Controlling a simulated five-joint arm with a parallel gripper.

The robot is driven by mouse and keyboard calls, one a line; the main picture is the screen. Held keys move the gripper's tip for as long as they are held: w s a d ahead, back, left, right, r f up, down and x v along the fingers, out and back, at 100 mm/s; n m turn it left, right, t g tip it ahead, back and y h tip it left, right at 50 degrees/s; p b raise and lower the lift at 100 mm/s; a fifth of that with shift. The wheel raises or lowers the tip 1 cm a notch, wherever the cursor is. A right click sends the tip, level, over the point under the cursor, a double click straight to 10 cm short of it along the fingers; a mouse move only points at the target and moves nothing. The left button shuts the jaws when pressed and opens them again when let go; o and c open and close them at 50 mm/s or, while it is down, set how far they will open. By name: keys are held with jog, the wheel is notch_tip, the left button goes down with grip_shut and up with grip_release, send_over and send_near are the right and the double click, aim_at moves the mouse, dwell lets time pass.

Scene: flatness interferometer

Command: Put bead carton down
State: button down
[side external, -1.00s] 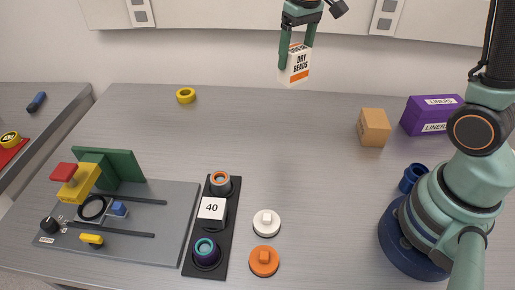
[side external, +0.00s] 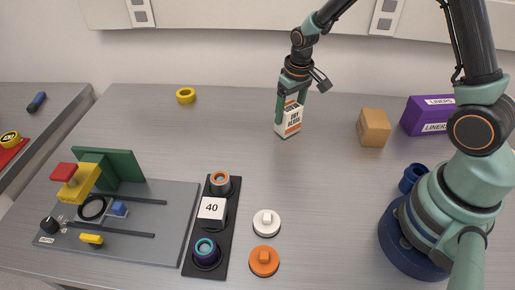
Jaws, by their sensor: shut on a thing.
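The bead carton (side external: 290,123) is a white box with an orange band and the words "DRY BEADS". It is upright in the back middle of the grey table (side external: 330,185). Its base appears to be at or very near the tabletop; I cannot tell for certain whether it touches. My gripper (side external: 291,97) is shut on the upper part of the carton from above, with one green finger on each side. The fingers hide part of the carton's top.
A tan box (side external: 374,128) and a purple liners box (side external: 428,116) stand to the right. A yellow ring (side external: 186,96) lies to the left. In front are a black rack (side external: 219,243), a white disc (side external: 266,223) and an orange disc (side external: 264,261). The table around the carton is clear.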

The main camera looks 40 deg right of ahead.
jog(key=shift+f, duration=0.15)
grip_release()
jog(key=r, duration=0.7)
jog(key=s+r, duration=0.1)
jog(key=r, duration=0.3)
jog(key=shift+s+r, duration=0.1)
jog(key=shift+r, duration=0.15)
jog(key=s+a+r+t, duration=0.2)
jog(key=s+r+t, duration=0.2)
jog(key=s+r, duration=0.5)
jog(key=shift+s+a+n, duration=0.25)
jog(key=shift+s+n, duration=0.05)
jog(key=shift+s, duration=1.55)
